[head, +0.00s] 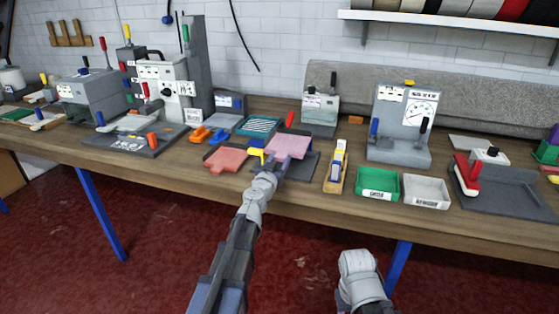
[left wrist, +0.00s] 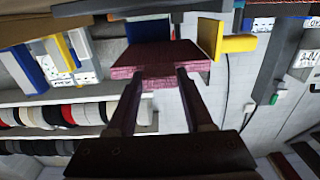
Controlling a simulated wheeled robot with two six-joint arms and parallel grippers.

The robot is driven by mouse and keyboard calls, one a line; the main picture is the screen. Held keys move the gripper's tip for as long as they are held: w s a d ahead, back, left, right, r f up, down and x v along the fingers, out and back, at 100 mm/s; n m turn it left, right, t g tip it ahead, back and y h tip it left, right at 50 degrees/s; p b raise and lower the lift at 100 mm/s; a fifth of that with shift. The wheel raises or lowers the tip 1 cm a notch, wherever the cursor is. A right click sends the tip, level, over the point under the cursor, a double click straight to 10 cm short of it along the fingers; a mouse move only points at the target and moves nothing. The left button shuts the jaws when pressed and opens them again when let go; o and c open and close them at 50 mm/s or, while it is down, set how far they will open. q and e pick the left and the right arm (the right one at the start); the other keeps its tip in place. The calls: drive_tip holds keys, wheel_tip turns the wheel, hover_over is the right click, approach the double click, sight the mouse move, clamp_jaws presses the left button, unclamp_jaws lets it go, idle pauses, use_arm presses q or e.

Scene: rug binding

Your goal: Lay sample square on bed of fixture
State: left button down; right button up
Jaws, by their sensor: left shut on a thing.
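A pink sample square (head: 290,145) is held in my left gripper (head: 277,160), which is shut on its near edge. It is over a dark grey fixture (head: 301,165) on the bench, with a yellow part (head: 256,153) at its left. The square hides most of the fixture's bed, and I cannot tell whether it touches the bed. In the left wrist view the square (left wrist: 160,66) sits between the two fingers, with a blue part and a yellow part beyond it. My right arm is low in front of the bench; its fingers do not show clearly.
Reddish squares (head: 225,159) lie just left of the fixture. A wooden holder (head: 337,167) with upright pieces stands to the right, then a green tray (head: 378,184) and a white tray (head: 426,191). A grey gauge stand (head: 400,143) is behind them.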

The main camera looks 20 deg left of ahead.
use_arm(q)
drive_tip(key=shift+f+b, duration=2.7)
drive_tip(key=shift+f, duration=0.15)
drive_tip(key=shift+f+b, duration=0.55)
drive_tip(key=shift+c, duration=1.1)
unclamp_jaws()
drive_tip(key=shift+s, duration=0.1)
drive_tip(key=s, duration=0.7)
drive_tip(key=shift+s+a, duration=0.15)
drive_tip(key=shift+s, duration=0.15)
